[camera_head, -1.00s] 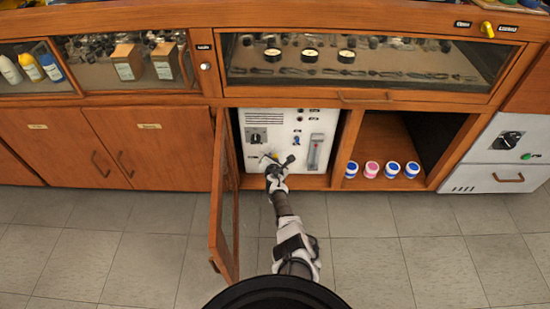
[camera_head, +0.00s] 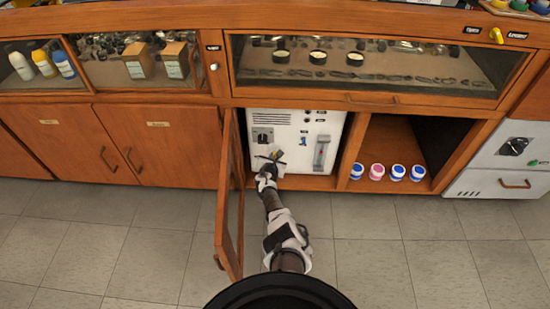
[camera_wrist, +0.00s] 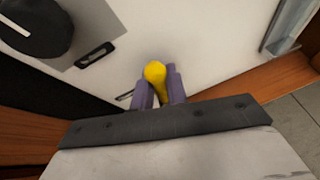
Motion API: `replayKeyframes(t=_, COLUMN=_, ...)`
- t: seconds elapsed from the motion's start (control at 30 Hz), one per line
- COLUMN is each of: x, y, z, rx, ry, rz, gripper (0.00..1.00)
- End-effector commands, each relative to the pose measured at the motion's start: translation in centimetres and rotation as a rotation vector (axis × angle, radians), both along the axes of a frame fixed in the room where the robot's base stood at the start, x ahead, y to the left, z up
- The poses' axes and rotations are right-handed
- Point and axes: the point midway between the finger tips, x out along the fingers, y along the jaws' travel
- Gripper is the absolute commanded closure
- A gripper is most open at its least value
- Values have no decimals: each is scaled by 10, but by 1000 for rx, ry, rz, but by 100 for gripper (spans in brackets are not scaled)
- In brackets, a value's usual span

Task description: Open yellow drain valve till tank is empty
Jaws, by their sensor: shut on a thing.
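The white regulator panel (camera_head: 292,125) stands inside the open cabinet bay. My gripper (camera_head: 273,157) is at the lower left of the panel, at the end of my outstretched arm. In the wrist view my gripper (camera_wrist: 160,90) is shut on the yellow drain valve (camera_wrist: 155,72), with a purple-grey finger on each side of it. The valve's rounded yellow end shows between and above the fingers. A tank gauge (camera_head: 321,152) with a clear column stands at the right of the panel; its level is too small to read.
A black dial (camera_wrist: 35,25) is left of the valve in the wrist view. The open wooden cabinet door (camera_head: 230,215) stands close to my arm's left. Several small jars (camera_head: 376,171) sit in the bay to the right. The tiled floor (camera_head: 400,250) is clear.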

Motion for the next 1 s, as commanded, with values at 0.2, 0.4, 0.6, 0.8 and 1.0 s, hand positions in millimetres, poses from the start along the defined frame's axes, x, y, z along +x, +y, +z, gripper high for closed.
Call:
replayKeyframes(t=0.2, x=1, y=2, z=1, rx=-2, ry=-1, rz=5, gripper=100)
replayKeyframes(t=0.4, x=0, y=1, z=1, rx=-1, ry=-1, rz=3, gripper=63)
replayKeyframes(t=0.6, x=0, y=1, z=0, rx=0, ry=0, rz=2, gripper=63)
replayKeyframes(t=0.8, x=-6, y=1, z=4, rx=0, ry=2, rz=2, gripper=63)
replayKeyframes(t=1.0, x=-28, y=4, z=18, rx=3, ry=1, rz=0, gripper=63)
